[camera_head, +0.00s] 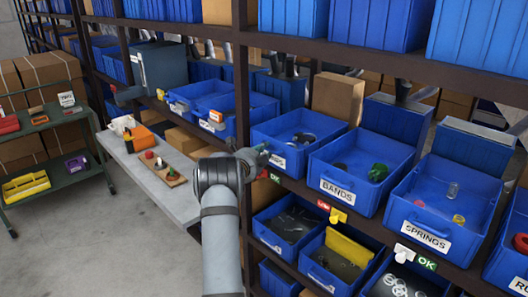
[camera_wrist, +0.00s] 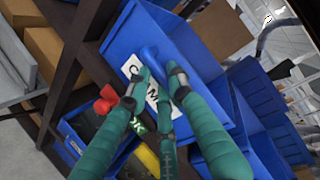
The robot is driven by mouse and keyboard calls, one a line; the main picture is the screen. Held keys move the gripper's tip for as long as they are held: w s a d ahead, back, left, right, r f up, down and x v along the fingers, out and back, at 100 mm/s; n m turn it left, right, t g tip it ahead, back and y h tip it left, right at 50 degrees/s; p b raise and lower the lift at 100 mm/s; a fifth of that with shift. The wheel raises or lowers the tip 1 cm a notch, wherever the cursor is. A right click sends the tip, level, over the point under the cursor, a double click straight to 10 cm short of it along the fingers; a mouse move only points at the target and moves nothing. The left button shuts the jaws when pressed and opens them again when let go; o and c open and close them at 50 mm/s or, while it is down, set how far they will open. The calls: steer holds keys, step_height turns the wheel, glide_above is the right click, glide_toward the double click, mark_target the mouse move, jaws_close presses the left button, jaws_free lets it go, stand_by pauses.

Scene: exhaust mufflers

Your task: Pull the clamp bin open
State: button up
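The clamp bin (camera_head: 296,128) is a blue open-topped bin on the middle shelf, left of the bin labelled BANDS (camera_head: 362,165). Its white front label is partly covered by my gripper, with only the last letters showing. It holds small metal-looking pieces. It sits about level with its neighbours. My gripper (camera_head: 262,155) is at the bin's front left. In the wrist view, my gripper's green fingers (camera_wrist: 160,72) are spread apart, with the bin's blue handle (camera_wrist: 152,54) close beyond and between their tips. Whether any finger touches the handle is unclear.
A SPRINGS bin (camera_head: 446,205) stands further right. Lower bins (camera_head: 288,222) sit below. A dark shelf post (camera_head: 241,75) stands left of the clamp bin. A red tag (camera_wrist: 105,98) is near the fingers. A grey bench (camera_head: 165,185) lies left, with open floor before it.

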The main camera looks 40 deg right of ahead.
jaws_close()
stand_by(0.5)
